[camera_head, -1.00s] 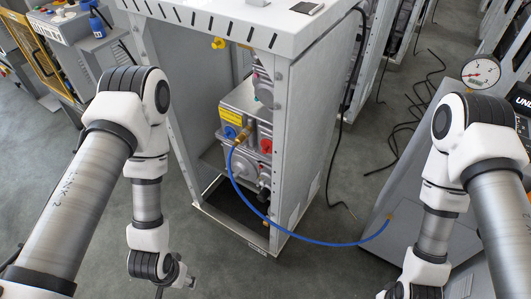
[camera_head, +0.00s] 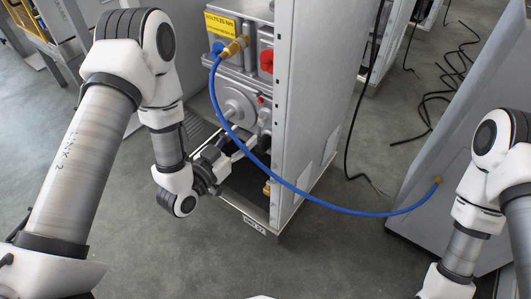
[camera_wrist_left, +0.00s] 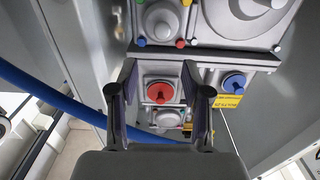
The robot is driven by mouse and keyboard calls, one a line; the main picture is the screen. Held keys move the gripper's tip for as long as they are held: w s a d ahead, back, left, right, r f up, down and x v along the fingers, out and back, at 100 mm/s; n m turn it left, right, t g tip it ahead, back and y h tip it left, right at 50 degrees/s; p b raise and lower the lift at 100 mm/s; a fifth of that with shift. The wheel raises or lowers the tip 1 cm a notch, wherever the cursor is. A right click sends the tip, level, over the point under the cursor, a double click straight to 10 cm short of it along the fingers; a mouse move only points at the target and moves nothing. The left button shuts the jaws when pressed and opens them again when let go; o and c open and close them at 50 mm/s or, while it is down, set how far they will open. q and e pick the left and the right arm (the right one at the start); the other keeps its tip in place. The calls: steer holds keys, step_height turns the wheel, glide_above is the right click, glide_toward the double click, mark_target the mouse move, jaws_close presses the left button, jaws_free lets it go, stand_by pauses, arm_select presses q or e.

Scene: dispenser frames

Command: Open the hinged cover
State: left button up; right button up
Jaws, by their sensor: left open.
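The grey machinery (camera_head: 228,98) sits inside the open-fronted frame, with a blue and brass fitting (camera_head: 235,46) and a red cap (camera_head: 266,61). I cannot tell for sure which part is the hinged cover. My left gripper (camera_head: 240,143) reaches into the frame, just below the round grey housing. In the left wrist view its two fingers stand apart, with nothing held between them (camera_wrist_left: 158,68). A red cap (camera_wrist_left: 160,93) shows beyond the gap between the fingers. Whether the fingers touch anything is unclear. My right gripper is out of view.
A blue hose (camera_head: 310,199) runs from the fitting, in front of the frame's side panel (camera_head: 318,90), to a grey box (camera_head: 462,150) at the right. Black cables (camera_head: 437,100) lie on the floor behind. The floor in front is clear.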

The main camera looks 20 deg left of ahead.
mark_target(260, 123)
arm_select(q)
steer(key=b+x, duration=0.1)
steer(key=x, duration=0.1)
steer(key=f+x, duration=0.1)
steer(key=x, duration=0.1)
steer(key=b+x, duration=0.1)
steer(key=x, duration=0.2)
steer(key=shift+w+f+b, duration=0.1)
steer(key=shift+f+b, duration=0.25)
steer(key=shift+w+r, duration=0.1)
steer(key=shift+w, duration=0.25)
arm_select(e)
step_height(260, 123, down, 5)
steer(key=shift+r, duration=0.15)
arm_select(q)
steer(key=shift+c, duration=0.3)
jaws_close()
